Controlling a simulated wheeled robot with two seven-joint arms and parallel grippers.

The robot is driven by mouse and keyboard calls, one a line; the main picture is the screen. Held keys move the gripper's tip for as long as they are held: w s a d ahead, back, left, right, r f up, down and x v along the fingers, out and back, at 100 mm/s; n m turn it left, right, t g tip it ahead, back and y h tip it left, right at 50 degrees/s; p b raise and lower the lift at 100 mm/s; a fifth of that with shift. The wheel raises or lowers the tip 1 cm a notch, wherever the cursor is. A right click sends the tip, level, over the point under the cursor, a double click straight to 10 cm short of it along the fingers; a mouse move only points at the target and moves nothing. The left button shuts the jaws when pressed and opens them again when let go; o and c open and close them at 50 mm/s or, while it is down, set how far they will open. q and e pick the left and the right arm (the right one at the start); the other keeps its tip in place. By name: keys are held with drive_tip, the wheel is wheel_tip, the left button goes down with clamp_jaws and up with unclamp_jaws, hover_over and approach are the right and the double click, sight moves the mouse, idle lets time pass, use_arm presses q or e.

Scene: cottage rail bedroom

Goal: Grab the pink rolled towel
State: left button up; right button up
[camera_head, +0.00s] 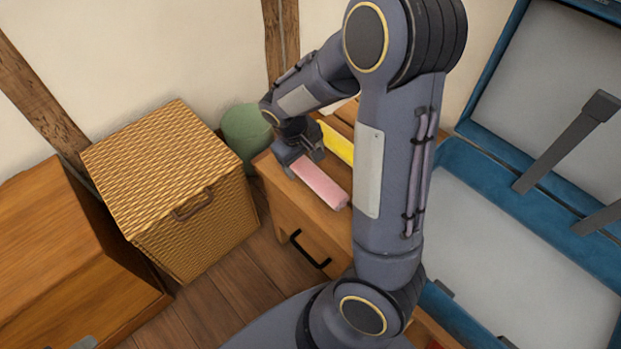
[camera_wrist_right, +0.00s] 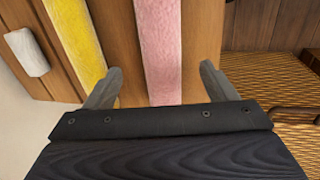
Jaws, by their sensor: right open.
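The pink rolled towel (camera_head: 322,186) lies on top of a wooden drawer cabinet (camera_head: 295,210), near its left edge. In the right wrist view the towel (camera_wrist_right: 160,45) runs away from the camera, between the two fingers. My right gripper (camera_head: 304,158) is at the far end of the towel, with its jaws open to either side. The same gripper (camera_wrist_right: 160,85) shows a gap between each finger and the towel. Its height over the cabinet top is hard to judge. My left gripper cannot be made out.
A yellow rolled towel (camera_head: 338,143) lies beside the pink one. A white roll (camera_wrist_right: 27,52) lies beyond it. A wicker box (camera_head: 165,190) and a green container (camera_head: 247,132) stand left of the cabinet. An open blue case (camera_head: 460,160) is at the right.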

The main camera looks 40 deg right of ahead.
sight(307, 169)
drive_tip(key=b+x, duration=0.1)
drive_tip(key=x, duration=0.1)
drive_tip(key=b+x, duration=0.1)
drive_tip(key=x, duration=0.2)
drive_tip(key=shift+s+a+f, duration=0.15)
drive_tip(key=shift+s, duration=0.1)
drive_tip(key=c, duration=1.1)
